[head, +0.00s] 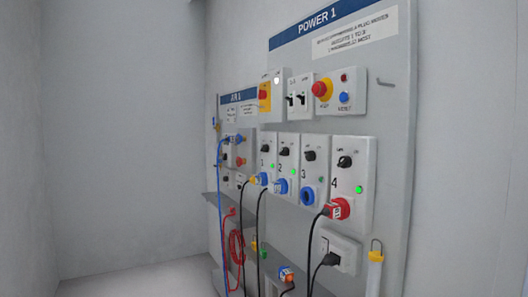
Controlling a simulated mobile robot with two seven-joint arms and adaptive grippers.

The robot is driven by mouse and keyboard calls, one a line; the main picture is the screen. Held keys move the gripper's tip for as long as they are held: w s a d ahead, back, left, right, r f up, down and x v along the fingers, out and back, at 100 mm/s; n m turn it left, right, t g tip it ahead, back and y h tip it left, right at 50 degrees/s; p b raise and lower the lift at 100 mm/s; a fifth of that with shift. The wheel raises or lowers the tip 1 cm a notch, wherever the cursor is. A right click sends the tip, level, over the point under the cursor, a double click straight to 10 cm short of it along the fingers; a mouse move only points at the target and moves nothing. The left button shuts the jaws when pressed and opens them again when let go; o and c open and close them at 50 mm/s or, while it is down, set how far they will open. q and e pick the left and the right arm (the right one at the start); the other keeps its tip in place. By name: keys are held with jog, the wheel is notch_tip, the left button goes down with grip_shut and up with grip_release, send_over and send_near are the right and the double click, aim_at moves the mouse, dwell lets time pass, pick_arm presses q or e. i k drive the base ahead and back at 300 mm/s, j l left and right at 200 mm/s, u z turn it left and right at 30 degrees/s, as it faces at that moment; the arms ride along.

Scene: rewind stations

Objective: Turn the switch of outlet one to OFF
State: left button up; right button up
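The POWER 1 board (385,100) stands on the wall at the right in the head view, seen at an angle. Outlet one (267,137) is the leftmost of the numbered white boxes. Its black rotary switch (266,149) sits near the top; the exact knob position is too small to read. A small green lamp is lit on this box. A blue plug (262,179) with a cable is at its lower socket. Neither of my grippers is in view.
Outlets two (285,165), three (308,170) and four (352,180) stand to the right. A red plug (338,209) is in outlet four. Above are an emergency stop button (320,89) and small switches. Cables hang below. The AIR 1 board (238,97) is left; open floor (145,280) lies lower left.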

aim_at(265, 147)
jog(key=i+j+z, duration=0.1)
jog(key=z, duration=0.3)
jog(key=i+j+z, duration=0.1)
jog(key=z, duration=0.25)
jog(key=j+z, duration=0.15)
jog(key=z, duration=0.25)
jog(key=i+j+z, duration=0.2)
jog(key=j, duration=0.15)
jog(key=j+z, duration=0.15)
jog(key=j, duration=0.2)
jog(key=j+z, duration=0.2)
jog(key=j, duration=0.2)
jog(key=i+j, duration=0.1)
jog(key=j, duration=0.5)
jog(key=i+j+z, duration=0.15)
jog(key=j, duration=0.4)
jog(key=k, duration=0.1)
